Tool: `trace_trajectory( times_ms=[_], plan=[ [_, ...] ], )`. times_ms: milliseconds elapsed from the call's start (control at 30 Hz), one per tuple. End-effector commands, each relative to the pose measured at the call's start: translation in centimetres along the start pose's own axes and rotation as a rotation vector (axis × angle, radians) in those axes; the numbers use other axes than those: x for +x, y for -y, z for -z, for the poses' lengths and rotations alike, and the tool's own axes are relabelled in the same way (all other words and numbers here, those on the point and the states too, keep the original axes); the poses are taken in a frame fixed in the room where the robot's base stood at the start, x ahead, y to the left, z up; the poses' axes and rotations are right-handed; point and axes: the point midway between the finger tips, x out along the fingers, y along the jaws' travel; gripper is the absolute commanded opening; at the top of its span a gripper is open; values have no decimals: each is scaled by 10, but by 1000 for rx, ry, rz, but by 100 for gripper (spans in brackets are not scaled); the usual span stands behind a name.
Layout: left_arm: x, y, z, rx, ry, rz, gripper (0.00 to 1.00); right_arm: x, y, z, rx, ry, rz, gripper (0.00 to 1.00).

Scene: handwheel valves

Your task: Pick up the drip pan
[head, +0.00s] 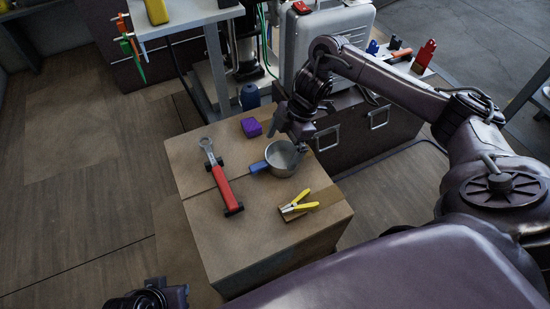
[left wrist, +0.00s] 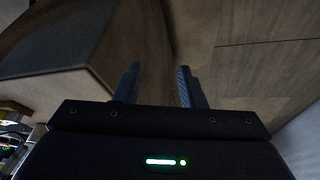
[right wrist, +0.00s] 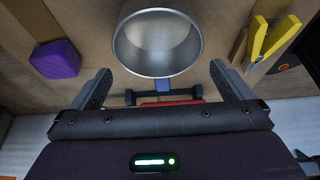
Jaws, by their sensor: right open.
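The drip pan (head: 283,157) is a round grey metal pan with a blue handle (head: 259,166); it sits on the cardboard box. My right gripper (head: 287,138) is open at the pan's far side, with its fingers apart. In the right wrist view the pan (right wrist: 157,45) lies just ahead, between the lines of the open fingers (right wrist: 162,80), and nothing is clasped. My left gripper (left wrist: 158,72) is open and empty in the left wrist view, away from the pan. Only part of my left arm shows at the bottom of the head view.
The cardboard box (head: 250,250) also carries a purple block (head: 251,127), a red-handled tool (head: 222,187) left of the pan, and yellow-handled pliers (head: 298,206) in front. A dark cabinet (head: 365,130) stands behind. A grey-topped stand (head: 190,20) is at the back. Open floor lies left.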

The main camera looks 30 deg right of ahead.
Motion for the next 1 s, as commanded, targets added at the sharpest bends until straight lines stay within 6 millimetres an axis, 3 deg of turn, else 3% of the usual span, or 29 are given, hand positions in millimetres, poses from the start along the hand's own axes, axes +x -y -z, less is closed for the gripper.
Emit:
trace_trajectory(
  times_ms=[400, 700, 1000],
  plan=[
    [10, -17, 12, 30, -122, -35, 36, 58, -1, -4, -1, 0, -2, 100],
    [9, -19, 14, 33, -135, -38, 36, 62, -1, -3, -2, 0, -3, 100],
    [10, -19, 14, 33, -134, -38, 36, 62, -1, -3, -2, 0, -3, 62]
  ],
)
